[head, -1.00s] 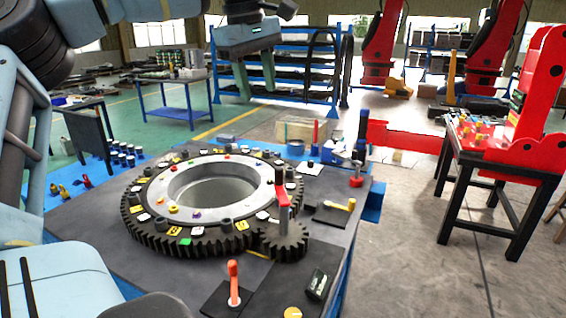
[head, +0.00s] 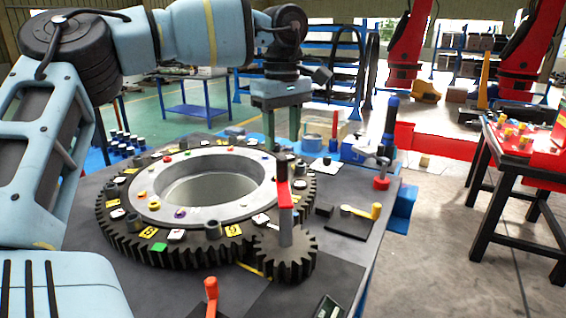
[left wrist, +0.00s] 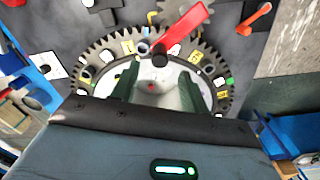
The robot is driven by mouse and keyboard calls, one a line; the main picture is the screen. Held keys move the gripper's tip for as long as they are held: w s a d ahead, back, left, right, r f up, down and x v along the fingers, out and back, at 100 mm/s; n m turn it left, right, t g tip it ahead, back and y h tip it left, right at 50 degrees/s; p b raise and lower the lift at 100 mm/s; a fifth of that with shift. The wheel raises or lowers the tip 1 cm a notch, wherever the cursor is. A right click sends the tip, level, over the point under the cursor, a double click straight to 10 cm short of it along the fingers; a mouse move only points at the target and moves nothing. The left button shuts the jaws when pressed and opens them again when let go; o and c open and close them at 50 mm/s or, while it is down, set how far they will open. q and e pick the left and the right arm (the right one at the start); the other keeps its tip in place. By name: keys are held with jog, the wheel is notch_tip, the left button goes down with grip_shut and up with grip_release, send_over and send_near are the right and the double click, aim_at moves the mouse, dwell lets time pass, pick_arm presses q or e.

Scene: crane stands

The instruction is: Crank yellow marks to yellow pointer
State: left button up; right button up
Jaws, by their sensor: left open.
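The large dark ring gear (head: 125,235) lies on the table and carries yellow, white and green tags; one yellow tag (head: 232,230) faces front. A small pinion gear (head: 300,262) meshes at its front right, with a grey post and a red crank arm (head: 286,200) ending in a black knob (head: 282,168). A thin yellow mark (head: 252,269) lies beside the pinion; I cannot tell if it is the pointer. My left gripper (head: 282,137) is open, pointing down above the knob. In the left wrist view, the knob (left wrist: 160,57) shows between the open fingers (left wrist: 157,90), ungripped. My right gripper is not seen.
An orange handle (head: 211,288) stands at the table's front. A yellow-handled piece (head: 375,211) on a black plate lies right of the pinion. A blue-and-grey device (head: 388,130) stands at the back right. Small coloured pieces sit on the ring's grey hub (head: 150,190).

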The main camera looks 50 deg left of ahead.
aim_at(282, 158)
pick_arm(q)
jog(key=shift+f, duration=3.2)
jog(key=shift+c, duration=0.5)
grip_shut()
